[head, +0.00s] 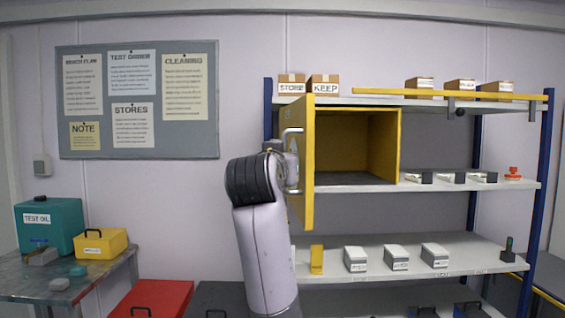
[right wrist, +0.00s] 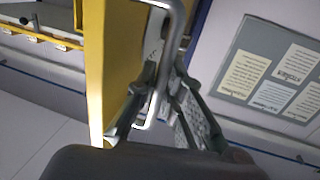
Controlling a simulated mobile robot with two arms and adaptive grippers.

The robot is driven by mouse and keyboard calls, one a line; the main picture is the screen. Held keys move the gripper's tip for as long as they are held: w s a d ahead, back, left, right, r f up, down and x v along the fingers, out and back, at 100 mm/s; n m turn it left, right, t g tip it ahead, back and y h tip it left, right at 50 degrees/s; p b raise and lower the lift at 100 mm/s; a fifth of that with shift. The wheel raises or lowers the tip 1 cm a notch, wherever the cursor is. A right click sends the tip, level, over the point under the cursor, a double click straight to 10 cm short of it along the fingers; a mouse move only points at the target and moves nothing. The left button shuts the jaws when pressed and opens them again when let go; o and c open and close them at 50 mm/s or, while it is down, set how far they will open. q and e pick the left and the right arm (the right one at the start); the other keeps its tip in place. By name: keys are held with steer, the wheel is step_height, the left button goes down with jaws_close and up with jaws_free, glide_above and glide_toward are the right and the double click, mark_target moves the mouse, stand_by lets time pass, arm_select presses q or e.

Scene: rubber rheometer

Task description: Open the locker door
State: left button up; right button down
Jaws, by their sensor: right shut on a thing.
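The yellow locker (head: 392,150) sits on the upper part of the shelf rack, its front open and its inside looking empty. Its door (head: 308,175) is swung out toward me, hinged on the left, and shows nearly edge-on. The door's metal loop handle (head: 299,158) is on its outer face; it also shows in the right wrist view (right wrist: 178,30). My right gripper (head: 286,172) is at the handle, left of the door. In the right wrist view its fingers (right wrist: 160,88) are closed around the handle bar. My left gripper is not in view.
Boxes labelled STORE (head: 291,86) and KEEP (head: 324,86) stand above the locker. A yellow rail (head: 450,94) runs along the top shelf. Left are a table (head: 100,281) with a teal TEST OIL box (head: 50,228) and a red case (head: 152,299) low in front.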

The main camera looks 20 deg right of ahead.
steer(key=shift+d+r, duration=0.1)
steer(key=shift+d, duration=0.05)
steer(key=c, duration=2)
jaws_free()
steer(key=shift+o, duration=0.2)
steer(key=v, duration=1.2)
